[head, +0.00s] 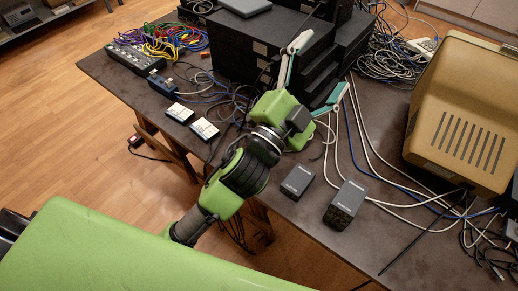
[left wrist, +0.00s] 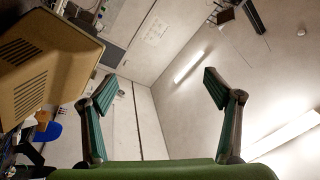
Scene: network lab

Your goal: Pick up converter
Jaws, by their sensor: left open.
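Two small black boxes, which look like converters, lie on the dark table: a flatter one (head: 297,181) and a taller one (head: 345,205) to its right. I cannot tell which is the task's converter. My left gripper (head: 321,67) is above the table, beyond both boxes, in front of the stack of black equipment. Its fingers are spread wide. In the left wrist view the gripper (left wrist: 158,82) is open with nothing between its fingers, facing a wall and ceiling lights; neither black box shows there. My right gripper is not in view.
Stacked black equipment (head: 265,45) stands behind the gripper. A beige monitor (head: 468,110) is at the right, with cables (head: 370,150) running beside it. Two small white-topped boxes (head: 204,129) and a power strip (head: 135,58) lie at the left. Table space around the black boxes is mostly clear.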

